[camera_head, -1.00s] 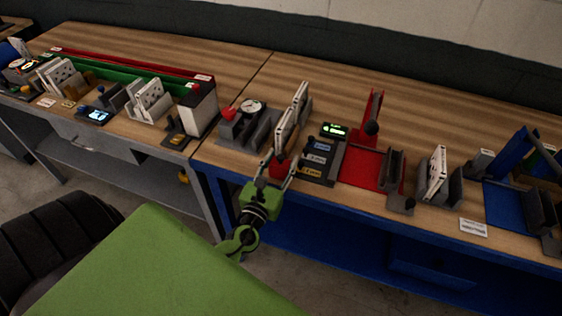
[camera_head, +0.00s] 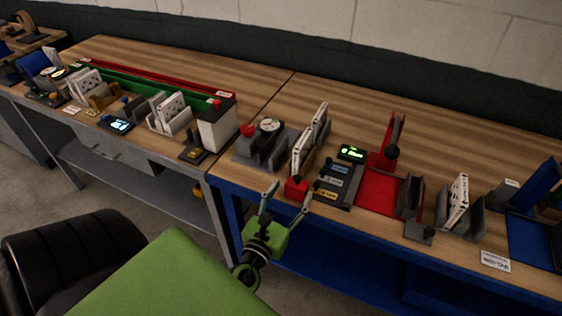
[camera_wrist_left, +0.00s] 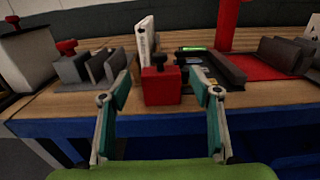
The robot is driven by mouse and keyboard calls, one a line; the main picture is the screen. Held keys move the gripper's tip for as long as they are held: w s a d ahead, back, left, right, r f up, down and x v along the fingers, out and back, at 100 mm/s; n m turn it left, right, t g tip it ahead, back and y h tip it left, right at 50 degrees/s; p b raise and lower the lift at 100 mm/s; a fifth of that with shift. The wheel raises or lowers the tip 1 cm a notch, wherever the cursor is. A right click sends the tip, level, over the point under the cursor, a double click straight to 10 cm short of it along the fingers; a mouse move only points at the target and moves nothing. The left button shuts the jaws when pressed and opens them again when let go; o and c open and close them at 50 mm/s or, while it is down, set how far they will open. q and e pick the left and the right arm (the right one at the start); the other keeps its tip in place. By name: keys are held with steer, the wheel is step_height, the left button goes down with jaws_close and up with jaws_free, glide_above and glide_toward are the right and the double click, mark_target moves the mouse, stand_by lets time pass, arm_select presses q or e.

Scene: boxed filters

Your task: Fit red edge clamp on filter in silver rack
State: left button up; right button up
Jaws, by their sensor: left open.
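The red edge clamp (camera_head: 296,188), a red block with a dark knob, sits at the near lower end of a white upright filter (camera_head: 312,136). In the left wrist view the clamp (camera_wrist_left: 161,86) stands in front of the filter (camera_wrist_left: 146,38) and hides its lower part, so I cannot tell how far it grips the edge. A grey slotted rack (camera_head: 264,150) is just left of the filter; its exact hold on the filter is unclear. My left gripper (camera_head: 288,195) is open and empty. Its fingers point at the clamp from the near side, apart from it. My right gripper is not seen.
A dark tray with labelled blocks (camera_head: 330,189) and a red stand (camera_head: 377,190) are to the right. Further right, another grey rack (camera_head: 474,216) holds a white filter. A white box (camera_head: 217,130) is to the left. Free room lies in front of the table.

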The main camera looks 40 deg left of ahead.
arm_select(q)
steer(key=b+v, duration=0.2)
steer(key=v, duration=0.4)
steer(key=s+f+n+g, duration=0.3)
steer(key=f+n, duration=0.1)
steer(key=f, duration=0.7)
steer(key=s+f+n+g+h, duration=0.1)
steer(key=s+f+n+g, duration=0.3)
steer(key=f, duration=0.8)
steer(key=s+f+n+g, duration=0.25)
steer(key=f+n, duration=0.25)
steer(key=f, duration=0.6)
steer(key=s+d+f+n+g+h, duration=0.1)
steer(key=s+d+f+n+g, duration=0.2)
steer(key=s+f+n, duration=0.6)
steer(key=s+d+f+n+g+h, duration=0.2)
steer(key=s+f+n, duration=0.7)
steer(key=s, duration=0.5)
steer(key=shift+s+d+f+g, duration=0.3)
steer(key=shift+d+f+g, duration=0.35)
steer(key=shift+g, duration=0.4)
steer(key=shift+b, duration=0.35)
steer(key=c, duration=0.4)
